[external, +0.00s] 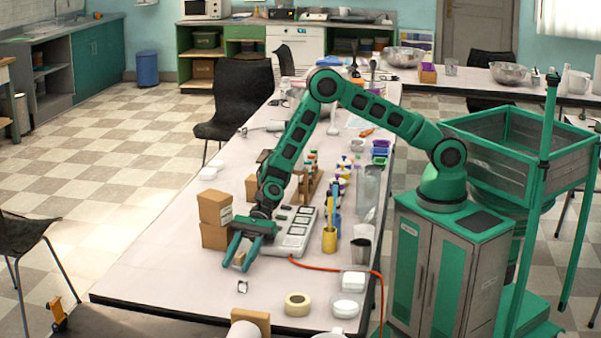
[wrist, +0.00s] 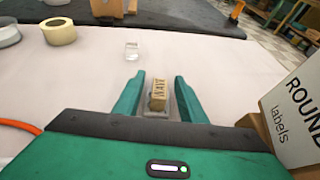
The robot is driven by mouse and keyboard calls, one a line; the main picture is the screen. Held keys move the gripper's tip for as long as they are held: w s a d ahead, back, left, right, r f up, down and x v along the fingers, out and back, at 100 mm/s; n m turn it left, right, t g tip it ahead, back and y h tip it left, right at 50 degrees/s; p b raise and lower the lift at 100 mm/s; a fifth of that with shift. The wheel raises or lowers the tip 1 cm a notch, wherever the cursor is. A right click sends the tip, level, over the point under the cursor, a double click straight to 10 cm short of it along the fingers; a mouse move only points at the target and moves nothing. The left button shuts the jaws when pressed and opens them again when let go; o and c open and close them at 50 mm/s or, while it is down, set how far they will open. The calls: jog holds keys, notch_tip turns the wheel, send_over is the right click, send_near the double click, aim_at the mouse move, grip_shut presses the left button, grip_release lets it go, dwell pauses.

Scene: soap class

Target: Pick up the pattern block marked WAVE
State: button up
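The pattern block marked WAVE (wrist: 159,91) is a small tan block, seen in the wrist view with its lettering facing up. It lies between the two green fingers of my gripper (wrist: 158,98), with a visible space on each side. In the external view my gripper (external: 243,252) is low over the table, fingers pointing toward the near edge. The block (external: 239,258) shows there as a small tan patch between the fingers, partly hidden. My gripper is open. Something grey shows beneath the block in the wrist view; I cannot tell what it is.
Cardboard boxes (external: 214,222) stand close left of my gripper; one labelled ROUND labels (wrist: 294,110) shows in the wrist view. A grey device (external: 297,232) with an orange cable is on the right. A small clear cube (wrist: 132,51) and tape roll (wrist: 59,31) lie beyond.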

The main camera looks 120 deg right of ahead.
jog(key=shift+c, duration=0.7)
grip_shut()
jog(key=shift+r, duration=0.1)
